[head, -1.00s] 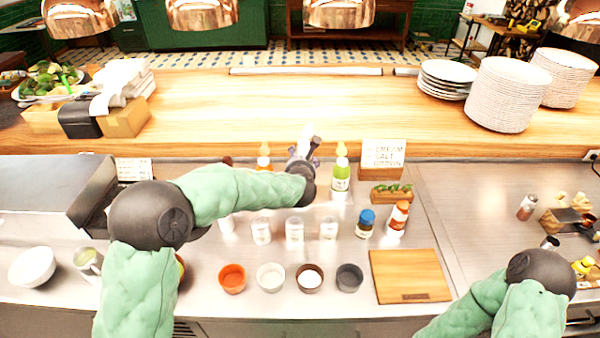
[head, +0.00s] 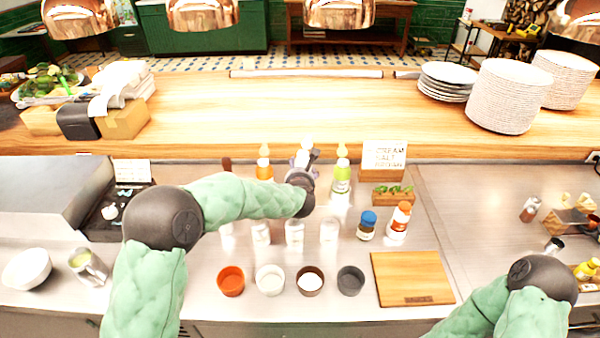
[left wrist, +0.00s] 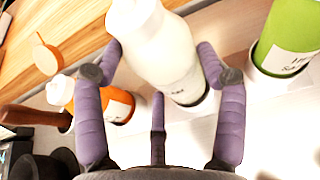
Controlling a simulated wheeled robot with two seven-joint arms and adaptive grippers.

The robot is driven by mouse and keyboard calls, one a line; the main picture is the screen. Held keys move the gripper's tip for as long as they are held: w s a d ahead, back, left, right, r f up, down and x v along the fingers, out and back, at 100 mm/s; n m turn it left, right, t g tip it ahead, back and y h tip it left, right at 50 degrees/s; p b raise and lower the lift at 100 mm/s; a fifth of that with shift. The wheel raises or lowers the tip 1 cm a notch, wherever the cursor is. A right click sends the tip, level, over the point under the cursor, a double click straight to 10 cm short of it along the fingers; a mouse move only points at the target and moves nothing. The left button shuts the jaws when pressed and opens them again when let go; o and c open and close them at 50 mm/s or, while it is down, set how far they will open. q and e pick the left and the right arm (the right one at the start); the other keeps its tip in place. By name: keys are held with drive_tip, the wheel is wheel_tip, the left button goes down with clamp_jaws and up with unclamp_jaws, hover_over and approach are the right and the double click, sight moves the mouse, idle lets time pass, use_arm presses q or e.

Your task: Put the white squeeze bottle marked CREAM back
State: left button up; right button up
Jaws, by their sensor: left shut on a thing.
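The white squeeze bottle (head: 306,144) stands roughly upright in the back row, between an orange bottle (head: 264,162) and a green bottle (head: 342,172). My left gripper (head: 303,160) is shut on it. In the left wrist view the purple fingers (left wrist: 166,72) close around the white bottle (left wrist: 155,42), and only the end of its dark lettering shows. Its base is close to the counter; I cannot tell whether it touches. My right gripper is out of view; only that arm shows at the lower right.
A lettered card on a wooden block (head: 384,158) stands right of the green bottle. In front are several white-labelled shakers (head: 295,231), a blue-capped jar (head: 366,224), an orange-and-white bottle (head: 399,219), small bowls (head: 270,279) and a wooden board (head: 412,278).

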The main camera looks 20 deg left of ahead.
use_arm(q)
drive_tip(key=shift+f+b, duration=0.25)
drive_tip(key=shift+b, duration=0.1)
drive_tip(key=o, duration=0.8)
drive_tip(key=p+v, duration=0.2)
drive_tip(key=v, duration=0.4)
drive_tip(key=r+p+v, duration=0.1)
drive_tip(key=v, duration=0.5)
drive_tip(key=shift+d+r+p, duration=0.1)
drive_tip(key=shift+p, duration=0.25)
